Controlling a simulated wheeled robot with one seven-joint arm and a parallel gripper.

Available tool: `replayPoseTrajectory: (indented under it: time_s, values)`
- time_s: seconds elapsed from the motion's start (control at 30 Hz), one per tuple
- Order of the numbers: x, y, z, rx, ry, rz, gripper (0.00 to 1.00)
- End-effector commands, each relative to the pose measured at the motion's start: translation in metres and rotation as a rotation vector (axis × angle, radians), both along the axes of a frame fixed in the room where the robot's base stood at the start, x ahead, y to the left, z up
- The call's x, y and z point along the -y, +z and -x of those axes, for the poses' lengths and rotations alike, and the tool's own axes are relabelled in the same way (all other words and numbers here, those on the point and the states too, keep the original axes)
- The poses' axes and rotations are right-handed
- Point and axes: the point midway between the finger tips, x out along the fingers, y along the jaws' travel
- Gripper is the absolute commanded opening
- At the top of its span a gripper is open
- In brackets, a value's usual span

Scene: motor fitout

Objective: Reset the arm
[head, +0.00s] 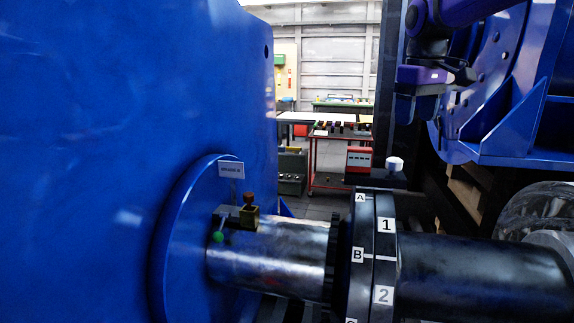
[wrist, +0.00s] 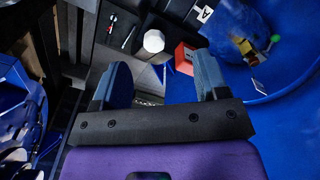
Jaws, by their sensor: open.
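My gripper (wrist: 162,76) shows in the wrist view with its two grey-blue fingers wide apart and nothing between them. In the head view my purple arm comes in at the upper right, and the gripper (head: 421,92) hangs above the coupling, clear of it. The dark coupling (head: 372,250) carries labels A, B and 1, 2 on a horizontal shaft (head: 285,258). A white-capped knob (head: 394,164) stands on a dark ledge behind the coupling. It also shows in the wrist view (wrist: 154,41), beyond the fingers and apart from them.
A blue frame (head: 525,130) stands close at the right. A red box (head: 360,157) and a red cart (head: 328,150) are behind.

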Motion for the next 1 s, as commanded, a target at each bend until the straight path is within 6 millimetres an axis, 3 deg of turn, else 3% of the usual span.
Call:
replayPoseTrajectory:
  time_s: [0.03, 0.37, 0.7, 0.8, 1.0]
  values:
    - [0.001, 0.003, 0.02, 0.023, -0.022, 0.001, 0.67]
    - [0.008, -0.009, 0.13, 0.159, -0.177, -0.021, 0.67]
    - [0.016, -0.055, 0.235, 0.294, -0.335, -0.08, 0.67]
    - [0.018, -0.072, 0.258, 0.328, -0.372, -0.101, 0.67]
    - [0.02, -0.095, 0.284, 0.365, -0.419, -0.13, 0.67]
